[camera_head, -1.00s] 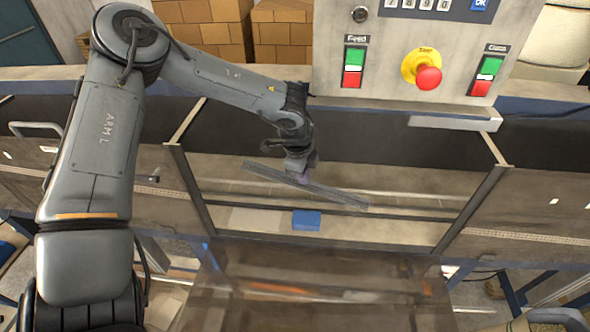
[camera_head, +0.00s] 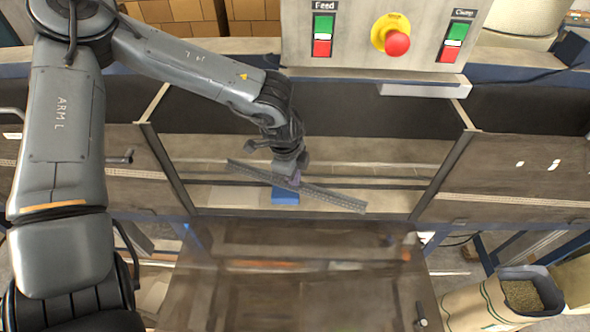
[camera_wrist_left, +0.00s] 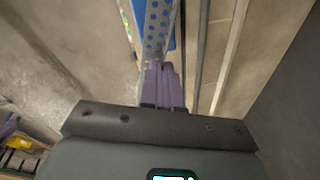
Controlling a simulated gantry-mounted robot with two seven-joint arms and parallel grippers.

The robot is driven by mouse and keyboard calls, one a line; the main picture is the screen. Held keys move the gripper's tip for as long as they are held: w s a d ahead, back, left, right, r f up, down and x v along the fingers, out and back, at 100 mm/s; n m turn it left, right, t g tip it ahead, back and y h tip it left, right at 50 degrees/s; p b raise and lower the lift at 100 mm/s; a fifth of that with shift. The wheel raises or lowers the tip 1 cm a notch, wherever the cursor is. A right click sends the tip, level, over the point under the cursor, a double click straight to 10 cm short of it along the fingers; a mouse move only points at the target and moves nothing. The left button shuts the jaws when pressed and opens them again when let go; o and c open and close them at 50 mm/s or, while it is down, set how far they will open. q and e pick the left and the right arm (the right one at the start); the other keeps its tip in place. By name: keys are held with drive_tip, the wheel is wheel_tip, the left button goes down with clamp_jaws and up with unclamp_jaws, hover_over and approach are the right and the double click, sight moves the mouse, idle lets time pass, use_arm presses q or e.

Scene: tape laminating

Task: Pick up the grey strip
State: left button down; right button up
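The grey strip (camera_head: 325,198) is a long, thin, perforated bar. In the head view it hangs tilted, its right end lower, across the opening of the machine. My left gripper (camera_head: 293,181) is at the strip's middle, with its purple fingers closed on it. In the left wrist view the purple fingers (camera_wrist_left: 163,84) are together at the near end of the visible strip (camera_wrist_left: 157,30), which shows dotted holes. My right gripper is in neither view.
A blue block (camera_head: 285,196) lies behind the strip inside the machine opening. A panel with a red emergency button (camera_head: 397,43) stands above. A brown transparent cover (camera_head: 300,290) lies in front. A bin of granules (camera_head: 522,296) stands at lower right.

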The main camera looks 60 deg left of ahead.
use_arm(q)
drive_tip(key=s+d+r+b, duration=0.1)
drive_tip(key=s+d+b, duration=0.1)
drive_tip(key=s+d, duration=0.7)
drive_tip(key=d, duration=0.3)
drive_tip(key=shift+s+d+r+b, duration=0.15)
drive_tip(key=shift+s+d+b, duration=0.15)
drive_tip(key=shift+d, duration=0.05)
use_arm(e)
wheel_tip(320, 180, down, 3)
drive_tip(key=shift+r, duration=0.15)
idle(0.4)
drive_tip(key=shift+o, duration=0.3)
